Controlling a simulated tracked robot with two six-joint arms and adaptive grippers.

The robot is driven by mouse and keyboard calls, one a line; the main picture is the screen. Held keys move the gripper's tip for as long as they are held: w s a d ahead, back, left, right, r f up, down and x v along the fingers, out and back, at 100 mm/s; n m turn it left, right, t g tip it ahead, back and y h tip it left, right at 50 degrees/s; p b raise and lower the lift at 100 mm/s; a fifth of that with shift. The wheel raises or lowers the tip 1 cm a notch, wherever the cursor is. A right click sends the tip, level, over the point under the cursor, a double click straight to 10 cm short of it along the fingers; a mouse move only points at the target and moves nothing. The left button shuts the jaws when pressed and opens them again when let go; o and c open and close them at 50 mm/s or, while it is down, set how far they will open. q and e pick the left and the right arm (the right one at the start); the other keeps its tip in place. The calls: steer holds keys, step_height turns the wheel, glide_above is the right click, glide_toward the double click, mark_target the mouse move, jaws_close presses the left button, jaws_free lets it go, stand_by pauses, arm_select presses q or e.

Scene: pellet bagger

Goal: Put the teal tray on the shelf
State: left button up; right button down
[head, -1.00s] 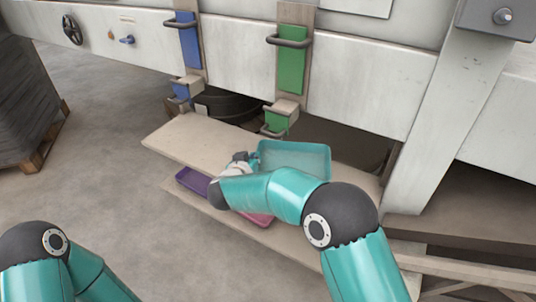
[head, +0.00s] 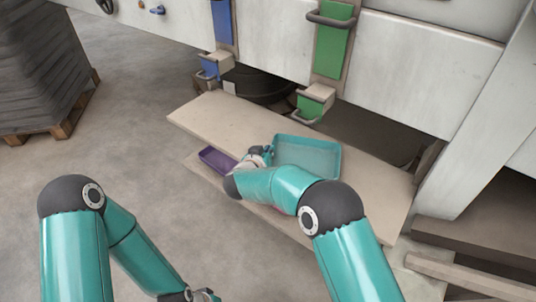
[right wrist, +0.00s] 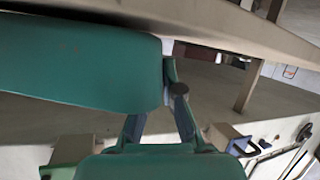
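The teal tray (head: 307,157) shows at the upper shelf board (head: 215,113) in the head view, open side up. Whether it rests on the board or hangs just above it I cannot tell. In the right wrist view the tray (right wrist: 80,62) fills the upper left. My right gripper (head: 264,154) is at the tray's left end. In the wrist view its fingers (right wrist: 158,112) straddle the tray's edge and look closed on it, one finger partly hidden behind it. My left gripper (head: 204,295) is low in the head view, cut by the frame edge, its fingers unclear.
A purple tray (head: 217,160) lies on the lower board, left of my right forearm. Behind the shelf stand machine panels with a green handle plate (head: 334,40) and a blue one (head: 222,22). A wrapped pallet stack (head: 45,65) stands far left. The floor between is clear.

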steer(key=shift+f, duration=0.2)
steer(key=c, duration=1.8)
jaws_free()
steer(key=shift+f, duration=0.1)
steer(key=o, duration=0.5)
arm_select(q)
steer(key=shift+f, duration=0.1)
